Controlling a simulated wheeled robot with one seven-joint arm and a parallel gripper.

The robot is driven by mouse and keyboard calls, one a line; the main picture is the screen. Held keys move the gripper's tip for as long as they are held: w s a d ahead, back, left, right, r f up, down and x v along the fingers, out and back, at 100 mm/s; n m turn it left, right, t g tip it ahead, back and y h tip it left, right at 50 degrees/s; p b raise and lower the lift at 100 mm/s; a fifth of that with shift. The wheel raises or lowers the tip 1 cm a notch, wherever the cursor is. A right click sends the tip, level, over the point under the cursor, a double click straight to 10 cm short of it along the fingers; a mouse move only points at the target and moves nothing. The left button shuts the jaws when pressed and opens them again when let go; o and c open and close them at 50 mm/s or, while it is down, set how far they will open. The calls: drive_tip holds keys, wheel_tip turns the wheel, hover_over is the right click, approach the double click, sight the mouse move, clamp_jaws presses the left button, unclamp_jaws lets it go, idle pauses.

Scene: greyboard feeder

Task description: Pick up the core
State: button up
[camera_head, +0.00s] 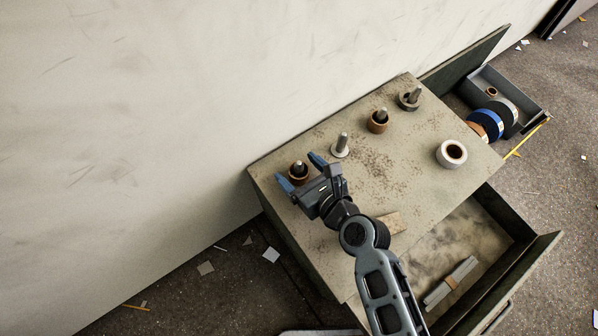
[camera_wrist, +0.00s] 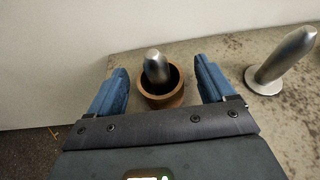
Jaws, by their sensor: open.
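A brown ring-shaped core (camera_head: 299,178) sits around a metal peg near the left corner of the worn tabletop (camera_head: 290,217). In the wrist view the core (camera_wrist: 162,98) lies between and just ahead of my two blue fingers, with the peg (camera_wrist: 156,66) rising through it. My gripper (camera_head: 302,170) is open, one finger on each side of the core and apart from it in the wrist view. Another brown core (camera_head: 377,123) sits around a peg farther right. It cannot be told whether the fingers are level with the core.
A bare peg (camera_head: 341,146) stands right of my gripper. A grey ring (camera_head: 410,98) is around the far peg. A white roll (camera_head: 451,154) lies at the right. An open drawer (camera_head: 520,262) juts out in front; a wall (camera_head: 150,90) stands behind.

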drive_tip(key=shift+x, duration=1.25)
drive_tip(key=shift+c, duration=0.5)
drive_tip(key=c, duration=0.9)
drive_tip(key=shift+c, duration=0.2)
wheel_tip(320, 180, up, 10)
drive_tip(key=p, duration=0.6)
